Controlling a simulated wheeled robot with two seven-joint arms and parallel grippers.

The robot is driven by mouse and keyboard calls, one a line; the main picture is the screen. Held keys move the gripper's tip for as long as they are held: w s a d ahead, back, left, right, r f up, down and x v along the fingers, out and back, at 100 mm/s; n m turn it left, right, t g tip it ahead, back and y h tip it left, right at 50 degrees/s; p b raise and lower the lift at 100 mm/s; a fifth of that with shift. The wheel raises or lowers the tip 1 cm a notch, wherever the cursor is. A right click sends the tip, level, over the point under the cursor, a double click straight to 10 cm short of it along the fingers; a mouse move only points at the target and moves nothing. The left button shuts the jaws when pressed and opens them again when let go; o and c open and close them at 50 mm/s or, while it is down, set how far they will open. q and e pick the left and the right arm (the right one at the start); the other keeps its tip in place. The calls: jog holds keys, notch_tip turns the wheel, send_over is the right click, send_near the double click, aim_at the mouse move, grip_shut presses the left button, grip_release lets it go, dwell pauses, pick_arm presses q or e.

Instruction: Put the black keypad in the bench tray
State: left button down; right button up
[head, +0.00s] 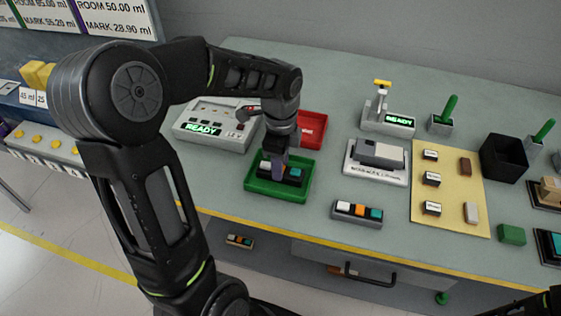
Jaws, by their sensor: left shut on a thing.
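The black keypad (293,174) is at the green tray (279,193), inside its rim as seen from above. A pale button and a teal button show on it; its middle is hidden by my gripper. My left gripper (279,171) points down from above and is shut on the keypad. Whether the keypad touches the tray floor I cannot tell. My right gripper is not in view; only a dark part of my right arm shows at the bottom right corner.
A red tray (313,128) stands right behind the green one. A grey device reading READY (205,127) is on the left. A grey keypad (357,212) lies near the front edge. A yellow mat (450,205) with small blocks and a black bin (503,158) are on the right.

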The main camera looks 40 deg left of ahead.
pick_arm(q)
jog(key=shift+f, duration=0.1)
jog(key=c, duration=0.9)
grip_release()
notch_tip(320, 180, up, 12)
jog(key=shift+b, duration=0.3)
